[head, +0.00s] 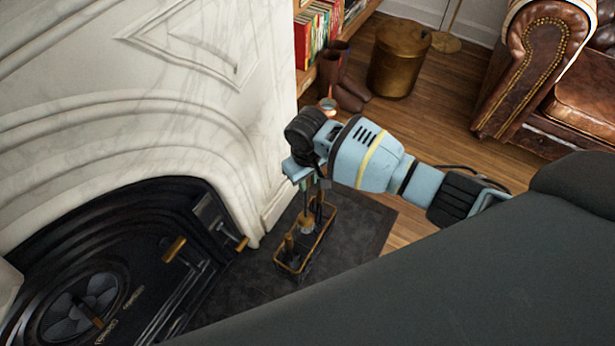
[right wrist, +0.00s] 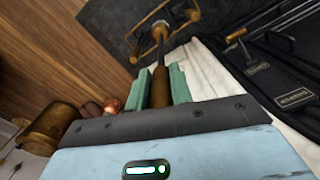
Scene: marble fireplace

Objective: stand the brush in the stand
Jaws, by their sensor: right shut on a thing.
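My right gripper (head: 309,184) is shut on the brush, above the tool stand. In the right wrist view, its green fingers (right wrist: 160,84) sit on both sides of the brush's brown handle (right wrist: 159,92). The brush's thin dark shaft (right wrist: 161,50) runs away from the fingers to a tan end that overlaps the stand. The stand (head: 291,268) has a brass-coloured rim and stands on the dark hearth; part of it also shows in the right wrist view (right wrist: 188,17). Whether the brush's lower end touches the stand cannot be told. My left gripper is not in view.
The white marble fireplace (head: 190,110) with its black iron insert (head: 150,215) is at the left. A brass bucket (head: 398,60) and brown boots (head: 335,78) stand behind my arm. A leather armchair (head: 525,75) is at the upper right. Dark hearth (head: 355,228) lies bare right of the stand.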

